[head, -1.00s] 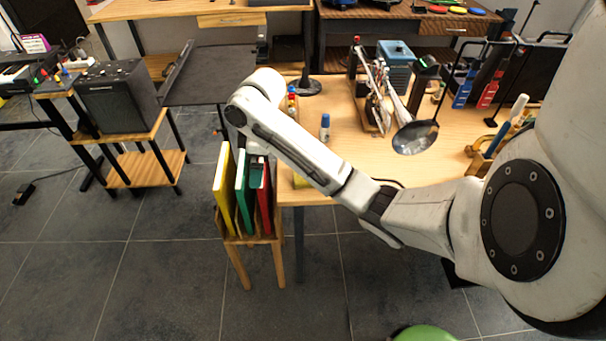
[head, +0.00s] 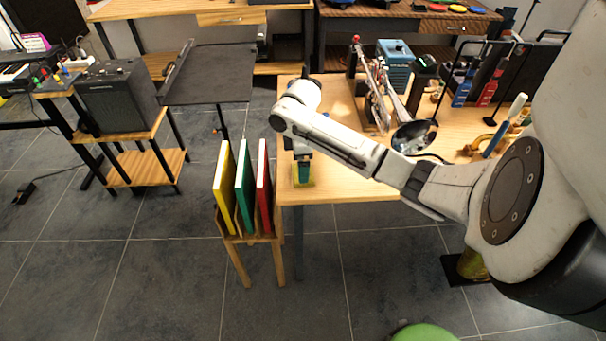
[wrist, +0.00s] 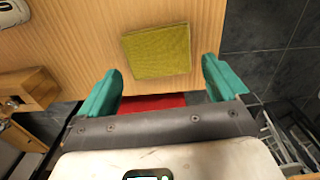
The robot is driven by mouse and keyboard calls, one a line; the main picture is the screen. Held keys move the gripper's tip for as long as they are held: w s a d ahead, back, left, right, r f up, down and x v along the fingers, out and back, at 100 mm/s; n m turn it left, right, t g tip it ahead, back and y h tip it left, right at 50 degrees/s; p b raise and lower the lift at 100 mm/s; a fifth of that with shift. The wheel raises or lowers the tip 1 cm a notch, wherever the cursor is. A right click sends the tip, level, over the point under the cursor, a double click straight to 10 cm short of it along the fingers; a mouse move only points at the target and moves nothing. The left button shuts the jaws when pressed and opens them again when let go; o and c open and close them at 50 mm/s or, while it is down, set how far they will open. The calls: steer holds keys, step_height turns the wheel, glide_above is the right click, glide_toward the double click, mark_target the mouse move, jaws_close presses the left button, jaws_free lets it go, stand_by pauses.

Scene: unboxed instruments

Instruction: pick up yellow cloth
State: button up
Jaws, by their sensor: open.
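The yellow cloth (wrist: 157,51) is a flat, folded square on the wooden table (wrist: 80,32), near the table's edge. In the wrist view it lies ahead of my gripper (wrist: 162,82), between the lines of its two green fingers. The fingers are spread and nothing is between them. In the head view the cloth (head: 303,182) shows at the table's front left corner, partly hidden behind my gripper (head: 304,172), which hangs over it. I cannot tell the exact height of the fingers above the cloth.
A wooden rack (head: 255,238) with yellow, green and red folders stands on the floor left of the table corner. A trumpet (head: 380,95), a round mirror-like disc (head: 414,136) and tools occupy the table's back and right. The table's front strip is clear.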

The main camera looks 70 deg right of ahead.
steer(key=shift+s+d+f, duration=0.1)
steer(key=shift+s+f, duration=0.05)
steer(key=shift+f, duration=0.75)
steer(key=shift+s+d+f, duration=0.1)
steer(key=shift+f, duration=0.8)
steer(key=shift+c, duration=0.5)
steer(key=c, duration=0.6)
steer(key=shift+r, duration=0.15)
steer(key=shift+c, duration=0.2)
